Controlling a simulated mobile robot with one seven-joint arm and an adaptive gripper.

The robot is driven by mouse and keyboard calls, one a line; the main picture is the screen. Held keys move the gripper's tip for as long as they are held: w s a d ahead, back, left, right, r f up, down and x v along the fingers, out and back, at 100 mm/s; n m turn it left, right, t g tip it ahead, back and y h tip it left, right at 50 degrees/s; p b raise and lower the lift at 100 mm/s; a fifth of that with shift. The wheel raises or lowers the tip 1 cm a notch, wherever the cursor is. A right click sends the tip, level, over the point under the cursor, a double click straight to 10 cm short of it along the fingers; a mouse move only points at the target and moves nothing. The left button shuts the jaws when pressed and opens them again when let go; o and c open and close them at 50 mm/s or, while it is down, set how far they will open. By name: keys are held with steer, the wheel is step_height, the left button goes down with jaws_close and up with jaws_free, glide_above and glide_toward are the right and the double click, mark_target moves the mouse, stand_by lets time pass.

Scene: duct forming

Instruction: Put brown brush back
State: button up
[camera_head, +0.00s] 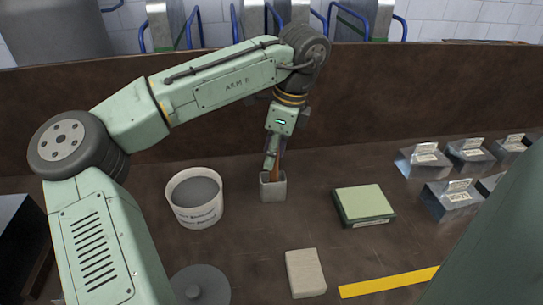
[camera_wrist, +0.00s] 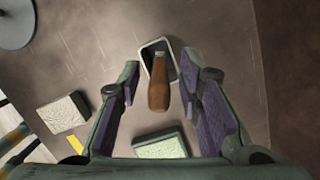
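The brown brush (camera_head: 279,163) stands in a small square grey holder (camera_head: 272,189) on the brown table, in the middle of the head view. In the wrist view, its brown handle (camera_wrist: 158,92) points up toward the camera, and its lower end is inside the holder (camera_wrist: 147,47). My gripper (camera_head: 272,160) is right above the holder. In the wrist view, my gripper (camera_wrist: 160,70) is open, with one finger on each side of the handle and a gap on both sides. The brush's lower end is hidden in the holder.
A white bucket (camera_head: 194,207) stands left of the holder, and a green box (camera_head: 363,204) lies to its right. A beige block (camera_head: 306,273) and a round grey lid (camera_head: 200,288) lie nearer. Several metal pieces (camera_head: 453,198) stand at right, beyond a yellow strip (camera_head: 388,283).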

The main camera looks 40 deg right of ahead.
steer(key=v, duration=1)
steer(key=shift+r, duration=0.3)
steer(key=shift+s, duration=0.1)
